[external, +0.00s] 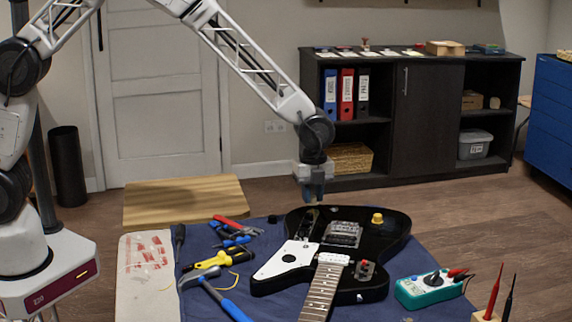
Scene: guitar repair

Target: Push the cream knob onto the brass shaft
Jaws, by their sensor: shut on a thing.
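I cannot pick out a cream knob for certain. The guitar lies face up with its neck (320,292) toward the camera. A dark slot with small metal parts (308,222) lies in the body just below my gripper. The brass shaft is too small to tell. A yellow knob-like part (377,218) stands on the guitar's far right.
A blue cloth (268,303) covers the bench under the guitar. Pliers, screwdrivers and a hammer (222,300) lie left of it. A green meter (430,288) and probes in a wooden block (488,315) stand at right. A wooden board (180,200) lies behind the tools.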

